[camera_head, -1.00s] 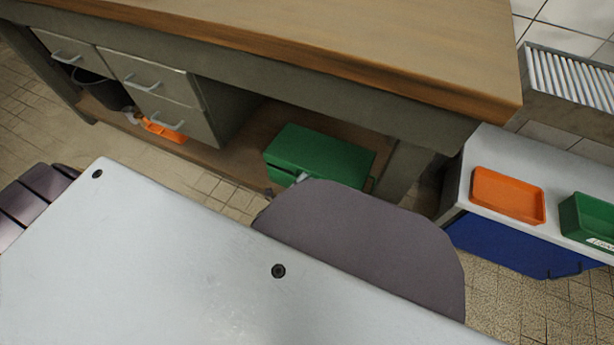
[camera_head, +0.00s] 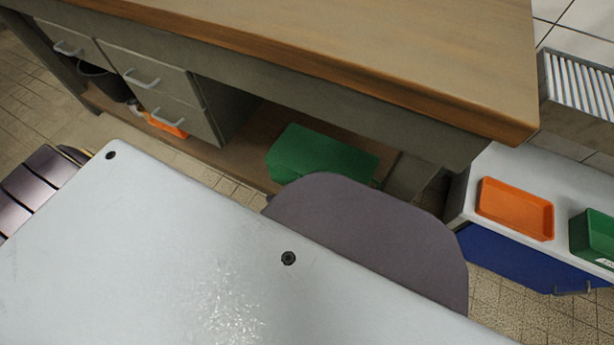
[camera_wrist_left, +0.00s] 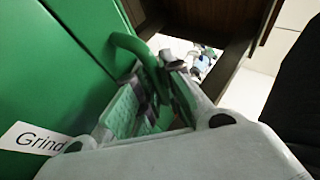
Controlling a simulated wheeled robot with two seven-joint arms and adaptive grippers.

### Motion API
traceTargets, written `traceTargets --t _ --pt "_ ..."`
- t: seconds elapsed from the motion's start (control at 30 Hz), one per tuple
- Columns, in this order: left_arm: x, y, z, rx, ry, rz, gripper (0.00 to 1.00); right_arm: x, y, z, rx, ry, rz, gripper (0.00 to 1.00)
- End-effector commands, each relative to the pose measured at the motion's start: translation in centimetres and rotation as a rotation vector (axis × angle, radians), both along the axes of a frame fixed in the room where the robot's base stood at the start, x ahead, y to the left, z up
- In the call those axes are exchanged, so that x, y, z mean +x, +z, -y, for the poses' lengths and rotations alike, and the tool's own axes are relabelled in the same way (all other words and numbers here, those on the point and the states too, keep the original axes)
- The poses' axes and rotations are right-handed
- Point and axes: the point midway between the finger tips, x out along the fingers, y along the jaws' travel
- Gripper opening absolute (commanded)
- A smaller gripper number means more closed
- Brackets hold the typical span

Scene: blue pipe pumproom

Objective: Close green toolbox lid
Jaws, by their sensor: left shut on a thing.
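The green toolbox (camera_head: 318,155) sits on the low shelf under the workbench in the head view. Its top shows, but a grey rounded part in front hides its near side, so I cannot tell there how far the lid is closed. In the left wrist view, the toolbox's green side (camera_wrist_left: 55,60) fills the left and bears a white label reading "Grind". A curved green handle (camera_wrist_left: 138,47) stands out from it. My left gripper (camera_wrist_left: 158,85) is shut on this handle, with the fingers on both sides. My right gripper is in neither view.
The wooden workbench top (camera_head: 330,45) overhangs the shelf. Grey drawers (camera_head: 160,90) are at its left. At right, an orange tray (camera_head: 515,207) and a green bin (camera_head: 592,235) sit on a white-topped cabinet. Tiled floor shows at lower right.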

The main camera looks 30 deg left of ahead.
Motion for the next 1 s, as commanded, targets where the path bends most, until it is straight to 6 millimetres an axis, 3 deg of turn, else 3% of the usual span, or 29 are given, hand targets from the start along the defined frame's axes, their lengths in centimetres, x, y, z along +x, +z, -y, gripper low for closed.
traceTargets --t 0.67,0.7,0.73,1.0 --pt "-0.43 -0.54 0.18 0.003 -0.002 0.0 0.0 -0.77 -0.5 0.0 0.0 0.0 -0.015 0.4" --pt "-0.44 -0.55 0.19 0.003 -0.002 0.0 0.14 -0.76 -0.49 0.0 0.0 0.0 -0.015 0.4" --pt "-0.45 -0.54 0.18 0.003 -0.002 0.0 0.18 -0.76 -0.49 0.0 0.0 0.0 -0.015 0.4" --pt "-0.39 -0.37 0.07 0.001 0.0 0.006 0.19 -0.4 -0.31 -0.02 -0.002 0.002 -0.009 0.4"
